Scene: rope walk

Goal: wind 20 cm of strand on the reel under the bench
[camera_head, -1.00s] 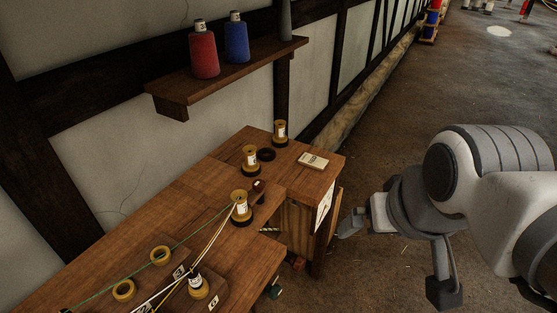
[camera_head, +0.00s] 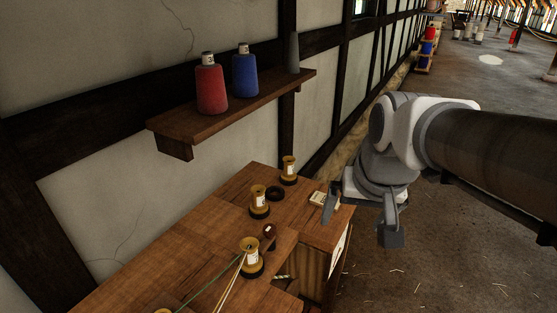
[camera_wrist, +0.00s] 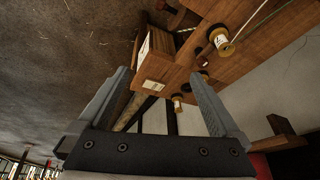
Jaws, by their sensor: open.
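The wooden bench (camera_head: 205,235) stands along the wall at lower left. A green strand (camera_head: 208,284) and pale strands (camera_head: 229,284) run from a yellow bobbin (camera_head: 250,258) toward the lower left. A small striped piece (camera_head: 283,277) shows below the bench edge; I cannot tell whether it belongs to the reel. The reel itself is not clearly visible; the bench top hides most of the space beneath. My gripper (camera_head: 360,215) is open and empty, by the bench's right end. In the wrist view its spread fingers (camera_wrist: 160,78) face the bench end and bobbins.
A wall shelf (camera_head: 235,108) holds a red cone (camera_head: 211,88) and a blue cone (camera_head: 245,73).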

